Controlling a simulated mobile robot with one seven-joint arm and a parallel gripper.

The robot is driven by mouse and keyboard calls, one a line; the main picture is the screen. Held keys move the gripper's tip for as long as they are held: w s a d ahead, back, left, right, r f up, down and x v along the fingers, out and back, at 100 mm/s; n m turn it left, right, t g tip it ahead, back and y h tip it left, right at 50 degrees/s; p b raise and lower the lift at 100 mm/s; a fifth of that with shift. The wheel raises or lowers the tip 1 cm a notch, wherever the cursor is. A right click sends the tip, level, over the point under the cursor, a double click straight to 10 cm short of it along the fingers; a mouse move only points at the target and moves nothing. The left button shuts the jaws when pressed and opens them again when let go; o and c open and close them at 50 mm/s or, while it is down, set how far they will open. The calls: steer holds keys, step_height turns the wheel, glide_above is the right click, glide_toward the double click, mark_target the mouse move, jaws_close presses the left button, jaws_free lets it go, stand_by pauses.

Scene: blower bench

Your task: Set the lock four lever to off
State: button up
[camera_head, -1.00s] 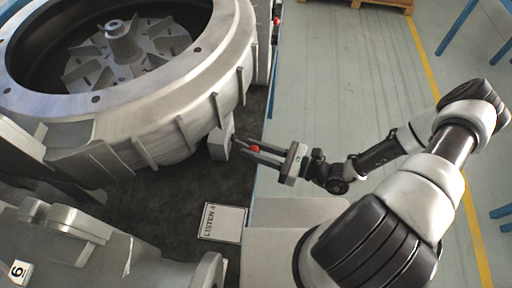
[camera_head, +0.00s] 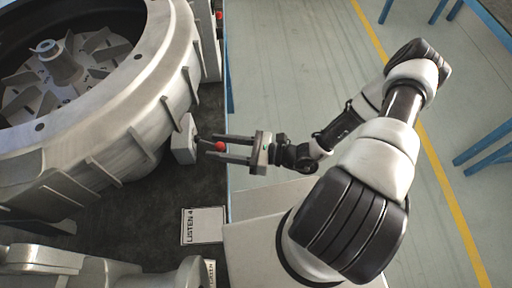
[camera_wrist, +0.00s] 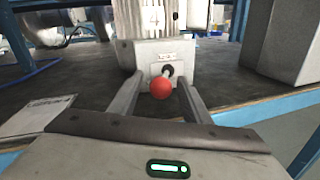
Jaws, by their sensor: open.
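The lock four lever shows in the wrist view as a short pale stem with a red ball knob (camera_wrist: 161,88) pointing toward me. In the head view the red knob (camera_head: 219,146) is in front of the small block (camera_head: 184,142) at the blower's side. My gripper (camera_head: 208,147) is open, one finger on each side of the knob. The wrist view shows gaps between the knob and both fingers (camera_wrist: 160,90). The small label above the stem is unreadable.
The large round blower housing (camera_head: 150,100) fills the left of the head view. A card reading LISTEN 4 (camera_head: 203,226) lies on the dark bench top (camera_head: 130,235). Another red knob (camera_head: 219,15) shows farther back. Open floor (camera_head: 290,60) lies right of the bench.

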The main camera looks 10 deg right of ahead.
steer(key=v, duration=1.7)
steer(key=shift+d+b, duration=0.2)
steer(key=shift+b, duration=0.15)
